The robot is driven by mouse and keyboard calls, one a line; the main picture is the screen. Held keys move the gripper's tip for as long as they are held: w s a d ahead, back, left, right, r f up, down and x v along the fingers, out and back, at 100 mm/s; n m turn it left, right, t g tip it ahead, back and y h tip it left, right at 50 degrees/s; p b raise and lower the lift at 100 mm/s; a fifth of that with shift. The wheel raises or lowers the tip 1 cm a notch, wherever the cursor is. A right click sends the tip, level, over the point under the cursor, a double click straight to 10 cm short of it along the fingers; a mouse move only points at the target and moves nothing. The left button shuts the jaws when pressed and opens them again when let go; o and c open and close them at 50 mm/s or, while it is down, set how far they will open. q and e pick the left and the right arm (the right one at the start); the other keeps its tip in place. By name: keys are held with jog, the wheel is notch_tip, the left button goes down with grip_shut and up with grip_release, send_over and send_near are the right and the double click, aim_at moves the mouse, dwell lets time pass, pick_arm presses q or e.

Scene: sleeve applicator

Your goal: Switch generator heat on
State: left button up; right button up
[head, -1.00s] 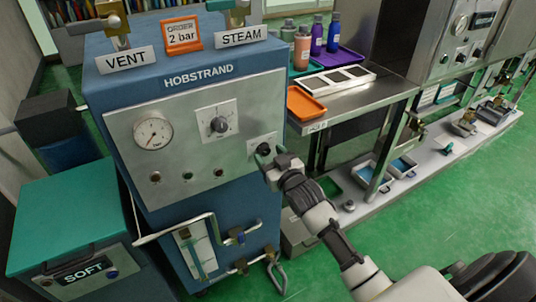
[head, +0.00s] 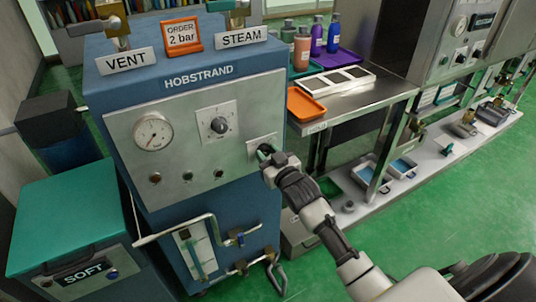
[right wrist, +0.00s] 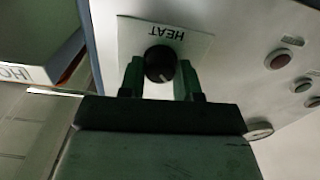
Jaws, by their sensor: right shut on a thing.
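The blue HOBSTRAND generator (head: 130,84) stands at left centre in the head view, with a grey front panel. Its black round heat knob (right wrist: 160,62) sits on a pale plate marked HEAT (right wrist: 195,44), upside down in the right wrist view. A light mark on the knob points down in that view. My right gripper (head: 265,153) is at the panel's right side, its green fingers (right wrist: 160,78) shut on the knob, one on each side. In the head view the gripper mostly hides the knob. My left gripper is not in view.
The panel also carries a gauge (head: 153,133), a larger dial (head: 219,125) and several small lamps. A bent pipe (head: 185,225) runs along the lower front. A steel bench (head: 385,88) with an orange tray (head: 306,105) stands right. Green floor (head: 470,215) is free at lower right.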

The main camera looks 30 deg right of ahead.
jog(key=m+p, duration=0.3)
jog(key=shift+r+m, duration=0.15)
jog(key=shift+m, duration=0.25)
jog(key=m+p, duration=0.2)
jog(key=m, duration=0.2)
jog(key=shift+m, duration=0.3)
jog(key=m, duration=0.4)
jog(key=shift+f+m+p, duration=0.2)
jog(key=shift+m+p, duration=0.1)
jog(key=m, duration=0.4)
jog(key=shift+m, duration=0.4)
jog(key=o, duration=0.9)
jog(key=shift+d, duration=0.1)
jog(key=shift+o, duration=0.2)
jog(key=shift+s, duration=0.1)
